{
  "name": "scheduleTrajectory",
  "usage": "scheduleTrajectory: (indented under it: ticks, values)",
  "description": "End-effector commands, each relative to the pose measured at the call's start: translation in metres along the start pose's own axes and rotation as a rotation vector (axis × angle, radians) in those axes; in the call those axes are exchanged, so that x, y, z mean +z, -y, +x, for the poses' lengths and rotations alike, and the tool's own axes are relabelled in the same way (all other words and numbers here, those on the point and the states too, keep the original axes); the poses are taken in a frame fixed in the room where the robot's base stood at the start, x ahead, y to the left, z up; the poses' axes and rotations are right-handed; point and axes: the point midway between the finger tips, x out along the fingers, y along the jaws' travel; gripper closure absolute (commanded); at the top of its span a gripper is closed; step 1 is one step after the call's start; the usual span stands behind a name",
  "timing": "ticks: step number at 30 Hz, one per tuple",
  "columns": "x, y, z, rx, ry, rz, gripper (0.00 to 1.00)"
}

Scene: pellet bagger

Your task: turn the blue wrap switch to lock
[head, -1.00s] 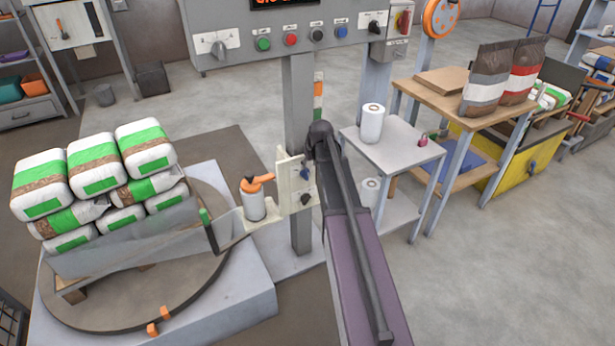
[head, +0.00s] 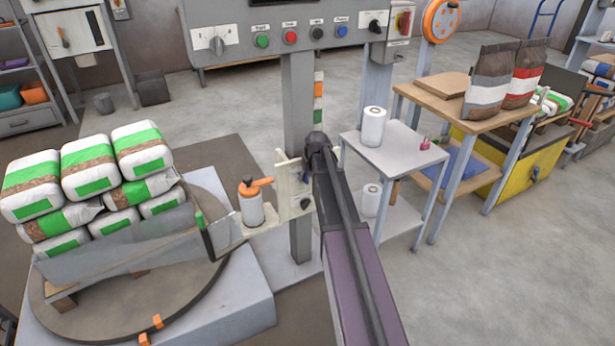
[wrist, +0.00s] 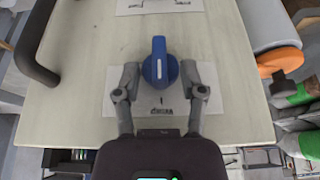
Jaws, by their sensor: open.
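The blue wrap switch (wrist: 160,66) is a round knob with a raised bar, on a white label plate (wrist: 160,103) on a pale panel. In the wrist view its bar points up and down the picture. My gripper (wrist: 160,72) is open, with one finger on each side of the knob. Small gaps seem to show between fingers and knob; I cannot tell if they touch.
A black knob (head: 305,203) sits lower on the panel. An orange-topped bottle (head: 252,205) stands left of it. A black handle (wrist: 35,50) is at the left in the wrist view. Wrapped bags (head: 88,168) sit on the turntable (head: 60,309); a side table (head: 400,153) stands right.

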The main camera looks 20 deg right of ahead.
Motion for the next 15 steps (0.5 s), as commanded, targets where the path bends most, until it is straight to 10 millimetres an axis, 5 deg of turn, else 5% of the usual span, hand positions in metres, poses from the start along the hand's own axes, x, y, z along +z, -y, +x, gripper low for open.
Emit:
scheduleTrajectory:
  ticks: [5, 10, 15]
  values:
    - [0.0, 0.0001, -0.0002, 0.0, 0.0, 0.0, 0.47]
    - [0.0, 0.0001, -0.0002, 0.0, 0.0, 0.0, 0.98]
    - [0.0, -0.0001, 0.0, -0.002, 0.0, 0.001, 1.0]
